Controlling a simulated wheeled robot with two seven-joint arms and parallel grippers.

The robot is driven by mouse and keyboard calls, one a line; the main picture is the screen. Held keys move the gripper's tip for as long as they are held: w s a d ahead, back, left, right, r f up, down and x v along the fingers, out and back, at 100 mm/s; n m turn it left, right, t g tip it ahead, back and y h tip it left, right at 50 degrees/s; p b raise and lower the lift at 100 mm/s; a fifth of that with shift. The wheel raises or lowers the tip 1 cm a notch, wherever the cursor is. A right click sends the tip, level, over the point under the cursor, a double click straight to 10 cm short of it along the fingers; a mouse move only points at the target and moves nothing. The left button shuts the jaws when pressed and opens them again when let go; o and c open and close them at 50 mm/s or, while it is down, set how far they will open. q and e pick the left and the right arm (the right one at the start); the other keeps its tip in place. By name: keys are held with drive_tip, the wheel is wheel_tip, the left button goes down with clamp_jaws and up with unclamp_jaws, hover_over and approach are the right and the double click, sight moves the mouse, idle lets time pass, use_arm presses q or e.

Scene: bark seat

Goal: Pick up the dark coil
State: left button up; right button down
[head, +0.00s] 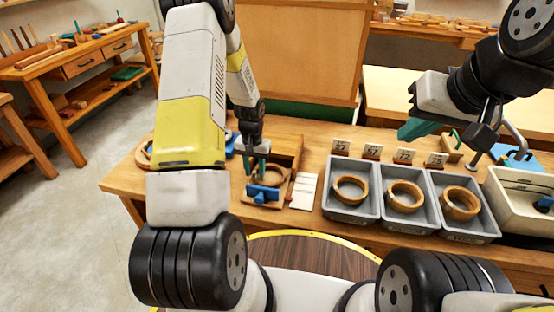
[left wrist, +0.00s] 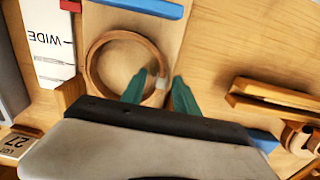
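A brown bark coil (left wrist: 92,62) lies in a wooden fixture under my left gripper, with a small pale clip on its rim. In the head view this coil (head: 274,174) is partly hidden by the gripper. My left gripper (left wrist: 157,84) is open, its teal fingers apart on either side of the coil's rim near the clip. Whether they touch it cannot be told. It also shows in the head view (head: 257,166). My right gripper (head: 437,132) appears open and empty, raised above the right of the table.
Three grey trays hold lighter tan coils (head: 350,189), (head: 405,196), (head: 460,203), with number cards (head: 373,151) behind. A white card marked WIDE (left wrist: 50,40) lies beside the fixture (head: 289,150). A blue piece (head: 263,193) sits at its front. A white bin (head: 520,215) stands right.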

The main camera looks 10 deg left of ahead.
use_arm(q)
clamp_jaws()
idle(0.3)
